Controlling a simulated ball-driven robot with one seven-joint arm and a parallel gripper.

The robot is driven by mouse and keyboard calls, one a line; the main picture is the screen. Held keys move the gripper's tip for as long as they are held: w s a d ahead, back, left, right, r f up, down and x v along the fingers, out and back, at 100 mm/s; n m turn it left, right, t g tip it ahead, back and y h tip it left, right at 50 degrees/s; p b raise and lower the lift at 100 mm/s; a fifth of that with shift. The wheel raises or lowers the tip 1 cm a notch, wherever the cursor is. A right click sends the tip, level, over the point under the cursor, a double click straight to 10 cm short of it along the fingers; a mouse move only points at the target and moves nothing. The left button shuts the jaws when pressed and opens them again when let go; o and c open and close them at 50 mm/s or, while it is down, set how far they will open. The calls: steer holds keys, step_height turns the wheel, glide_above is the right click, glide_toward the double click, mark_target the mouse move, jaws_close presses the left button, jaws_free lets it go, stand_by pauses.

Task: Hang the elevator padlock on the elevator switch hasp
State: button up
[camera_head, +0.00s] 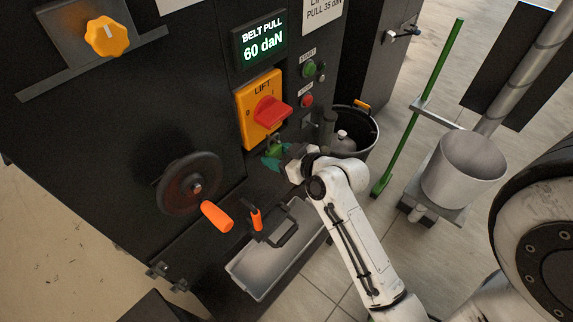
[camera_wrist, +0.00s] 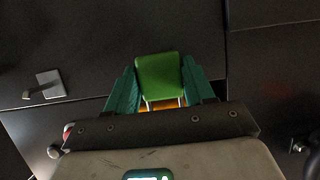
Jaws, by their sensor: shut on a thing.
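The green padlock (camera_head: 275,149) is held just below the yellow LIFT switch plate (camera_head: 248,125), which carries a red rotary handle (camera_head: 271,111). My gripper (camera_head: 273,159) has teal fingers, shut on the padlock body. In the wrist view the padlock (camera_wrist: 158,76) sits between the two fingers of my gripper (camera_wrist: 159,88). Its metal shackle legs point toward a strip of yellow, partly hidden by my gripper. The hasp cannot be made out. I cannot tell whether the shackle passes through it or is apart from it.
Below are a handwheel (camera_head: 186,184) with an orange knob and a grey tray (camera_head: 266,262) with an orange-handled tool. A black bin (camera_head: 364,143) stands right of the panel. Green and red buttons (camera_head: 308,69) sit above right. A green pole (camera_head: 424,100) stands farther right.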

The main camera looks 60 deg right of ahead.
steer(key=shift+f, duration=0.2)
stand_by(0.3)
steer(key=o, duration=1.2)
steer(key=b+v, duration=0.2)
steer(key=v, duration=0.8)
steer(key=shift+s+a+r, duration=0.15)
steer(key=shift+s+r, duration=0.05)
steer(key=shift+s, duration=0.15)
